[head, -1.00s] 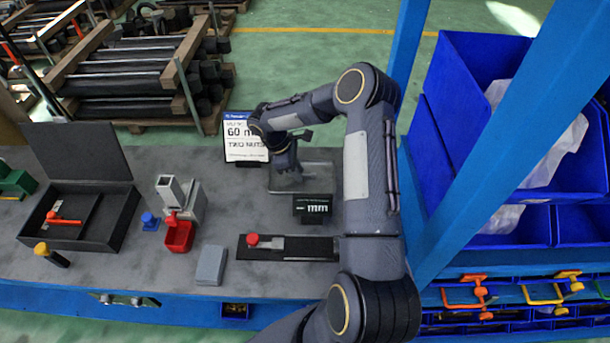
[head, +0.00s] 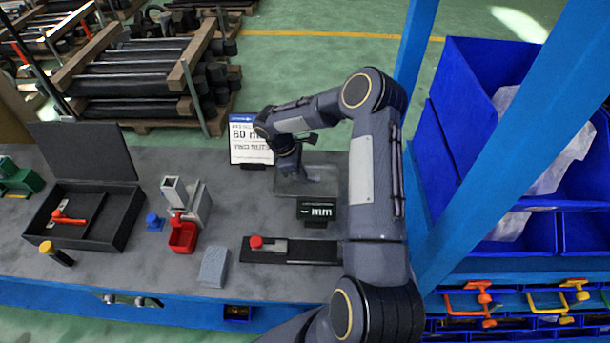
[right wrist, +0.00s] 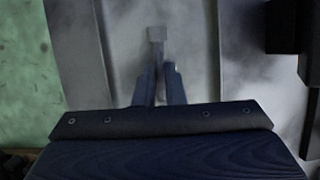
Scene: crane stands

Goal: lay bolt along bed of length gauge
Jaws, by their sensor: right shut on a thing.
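The length gauge (head: 308,252) is a dark flat bed lying at the front of the bench, with a red knob (head: 256,242) at its left end. A small black display (head: 317,209) marked "mm" stands just behind it. My right gripper (right wrist: 160,78) is shut on a grey bolt (right wrist: 157,34), whose blocky end sticks out beyond the fingertips in the right wrist view. In the head view this gripper (head: 292,165) is over the grey tray (head: 335,182), behind the display, and the bolt cannot be made out. My left gripper is out of view.
A sign (head: 249,140) marked 60 stands behind my right gripper. A grey block (head: 214,267), a red bin (head: 183,237) and an open black case (head: 120,232) are to the left. A blue post (head: 500,150) and blue bins (head: 570,180) stand at the right.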

